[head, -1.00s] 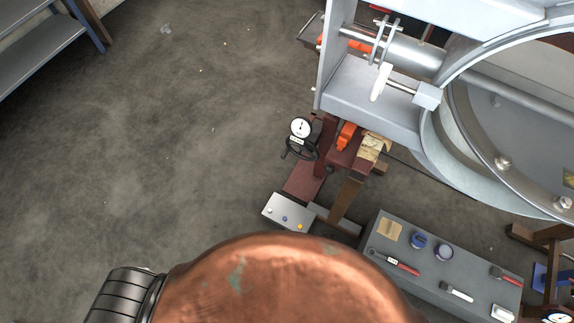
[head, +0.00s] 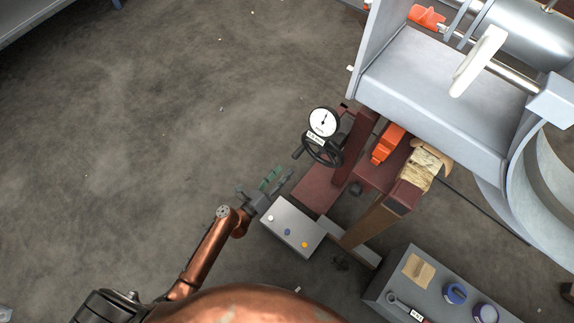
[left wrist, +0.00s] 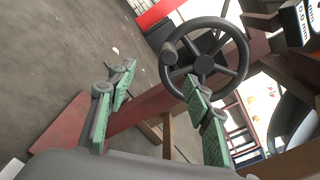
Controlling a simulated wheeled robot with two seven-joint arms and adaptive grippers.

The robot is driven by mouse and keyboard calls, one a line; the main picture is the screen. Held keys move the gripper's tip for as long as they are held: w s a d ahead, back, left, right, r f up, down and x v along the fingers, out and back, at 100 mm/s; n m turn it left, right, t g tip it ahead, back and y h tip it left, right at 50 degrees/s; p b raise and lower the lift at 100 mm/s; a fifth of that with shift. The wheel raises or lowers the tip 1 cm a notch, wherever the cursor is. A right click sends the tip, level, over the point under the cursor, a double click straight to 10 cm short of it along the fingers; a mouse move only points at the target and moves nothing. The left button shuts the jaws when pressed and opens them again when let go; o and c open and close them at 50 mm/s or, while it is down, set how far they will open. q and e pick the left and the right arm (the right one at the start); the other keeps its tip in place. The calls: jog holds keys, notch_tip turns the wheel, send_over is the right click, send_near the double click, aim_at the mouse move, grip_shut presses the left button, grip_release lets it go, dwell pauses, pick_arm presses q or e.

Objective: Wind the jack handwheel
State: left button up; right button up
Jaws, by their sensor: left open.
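The jack handwheel (head: 321,149) is a black spoked wheel with a side knob, below a round white dial gauge (head: 323,122) on the dark red jack (head: 351,150). In the left wrist view the handwheel (left wrist: 204,64) is large, ahead of the fingers, with its knob at the upper left of the rim. My left gripper (head: 275,186) has green finger pads and is open and empty, below and left of the wheel in the head view. In the left wrist view its fingers (left wrist: 158,95) are spread, one overlapping the wheel's lower rim; contact cannot be told. My right gripper is not in view.
A pale panel with coloured buttons (head: 286,232) sits just below my left gripper. A grey tool bench (head: 385,285) is at the lower right. A large grey metal housing (head: 420,85) fills the upper right. The floor at left is clear.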

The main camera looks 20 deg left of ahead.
aim_at(294, 158)
pick_arm(q)
jog(key=shift+w+d+r+n, duration=0.3)
jog(key=shift+w+r+n, duration=0.2)
jog(key=shift+w+r, duration=0.3)
jog(key=b+x, duration=0.2)
jog(key=x, duration=0.6)
jog(key=shift+w+d+f, duration=0.1)
jog(key=shift+w, duration=0.2)
jog(key=shift+s, duration=0.15)
jog(key=c, duration=0.3)
grip_shut()
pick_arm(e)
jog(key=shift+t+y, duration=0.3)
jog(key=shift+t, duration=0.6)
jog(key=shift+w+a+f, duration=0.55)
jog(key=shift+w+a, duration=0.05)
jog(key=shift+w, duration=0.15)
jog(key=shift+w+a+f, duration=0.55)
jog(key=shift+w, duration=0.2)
